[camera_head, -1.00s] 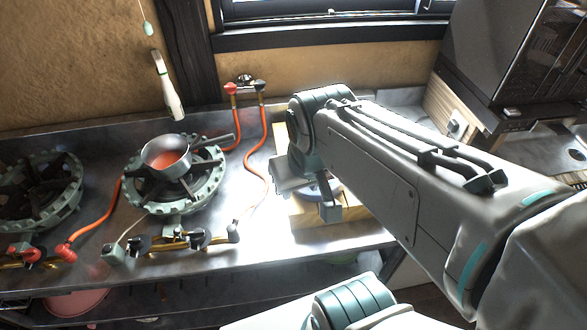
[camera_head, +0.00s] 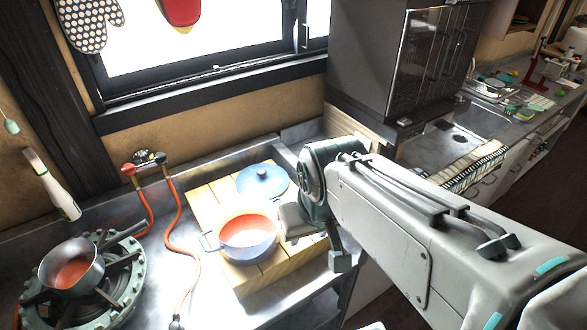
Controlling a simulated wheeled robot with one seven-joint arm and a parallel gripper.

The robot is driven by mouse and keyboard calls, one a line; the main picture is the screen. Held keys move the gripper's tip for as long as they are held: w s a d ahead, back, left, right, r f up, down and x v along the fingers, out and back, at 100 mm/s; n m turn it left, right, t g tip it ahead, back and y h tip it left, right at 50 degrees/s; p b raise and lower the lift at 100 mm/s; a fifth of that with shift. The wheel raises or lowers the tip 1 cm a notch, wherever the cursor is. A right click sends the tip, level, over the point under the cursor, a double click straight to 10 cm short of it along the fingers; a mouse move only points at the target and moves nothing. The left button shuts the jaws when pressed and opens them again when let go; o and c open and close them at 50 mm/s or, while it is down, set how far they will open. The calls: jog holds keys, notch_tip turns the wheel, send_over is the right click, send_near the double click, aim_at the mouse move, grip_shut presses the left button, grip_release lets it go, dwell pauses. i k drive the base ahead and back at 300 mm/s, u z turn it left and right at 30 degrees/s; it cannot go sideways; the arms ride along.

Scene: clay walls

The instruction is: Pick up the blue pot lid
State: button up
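The blue pot lid (camera_head: 263,180) lies at the back of a wooden board on the metal counter, its round knob on top. A blue pot (camera_head: 247,238) with red-orange contents stands uncovered on the board in front of it. My gripper (camera_head: 318,247) is to the right of the pot and to the front right of the lid, apart from the lid. Its two fingers are spread, with nothing visible between them. My arm comes in from the lower right and hides the board's right side.
The wooden board (camera_head: 203,204) has bare planks around the pot. A saucepan (camera_head: 71,268) sits on a gas burner at the lower left, with orange hoses (camera_head: 178,215) running to the wall. A dark cabinet (camera_head: 405,60) stands behind my arm. A sink (camera_head: 478,118) is farther right.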

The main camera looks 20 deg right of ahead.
aim_at(269, 181)
jog(key=z, duration=0.05)
jog(key=k, duration=1)
jog(key=z, duration=1.3)
jog(key=i, duration=1.1)
jog(key=u, duration=1.8)
jog(key=i, duration=0.5)
jog(key=u, duration=0.05)
